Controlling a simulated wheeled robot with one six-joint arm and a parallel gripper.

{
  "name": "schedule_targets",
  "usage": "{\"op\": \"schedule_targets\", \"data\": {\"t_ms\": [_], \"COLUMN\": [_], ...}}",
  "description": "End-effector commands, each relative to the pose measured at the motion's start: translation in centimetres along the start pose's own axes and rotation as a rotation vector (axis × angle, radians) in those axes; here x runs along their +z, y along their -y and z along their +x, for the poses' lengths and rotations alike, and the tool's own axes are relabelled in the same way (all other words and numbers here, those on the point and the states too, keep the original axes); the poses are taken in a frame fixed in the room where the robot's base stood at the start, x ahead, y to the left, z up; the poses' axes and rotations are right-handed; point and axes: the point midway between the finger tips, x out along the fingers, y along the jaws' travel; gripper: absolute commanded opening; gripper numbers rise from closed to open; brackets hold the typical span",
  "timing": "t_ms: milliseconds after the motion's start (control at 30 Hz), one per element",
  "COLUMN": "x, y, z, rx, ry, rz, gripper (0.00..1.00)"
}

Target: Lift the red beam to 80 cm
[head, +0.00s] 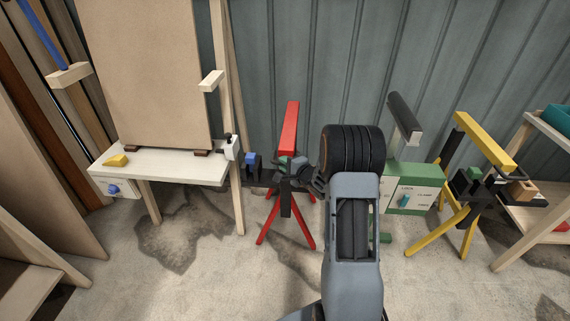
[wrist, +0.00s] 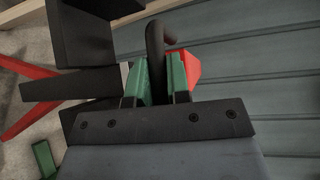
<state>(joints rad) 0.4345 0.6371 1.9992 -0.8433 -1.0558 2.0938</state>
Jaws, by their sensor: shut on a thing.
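The red beam (head: 291,125) tops a red trestle with splayed legs (head: 302,226) in the head view. Part of its red surface (wrist: 187,66) shows behind my fingers in the wrist view. My gripper (head: 289,166) is at the trestle, just below the beam. In the wrist view, its green-padded fingers (wrist: 156,82) are shut on a dark bent handle (wrist: 155,48), which stands up between them and curves over at the top. Black blocks of the trestle lie to the left there. My wrist hides part of the trestle, and how the handle joins it is not clear.
A white bench (head: 170,165) with a tall tan panel (head: 150,75) stands left. A green cabinet (head: 415,201) with a grey beam (head: 403,115) and a yellow trestle (head: 480,140) stand right. A corrugated wall is close behind. Floor in front is clear.

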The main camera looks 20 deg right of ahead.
Motion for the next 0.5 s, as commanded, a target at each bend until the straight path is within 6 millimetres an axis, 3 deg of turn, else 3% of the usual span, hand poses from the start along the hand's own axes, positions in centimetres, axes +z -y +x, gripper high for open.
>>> {"op": "schedule_targets", "data": {"t_ms": [267,500], "x": [0.2,0.8], "y": [1.6,5.9], "z": [-0.2,-0.9], "rx": [-0.001,-0.005], "ry": [0.000,0.000], "rz": [-0.001,-0.003], "gripper": [0.00,0.00]}}
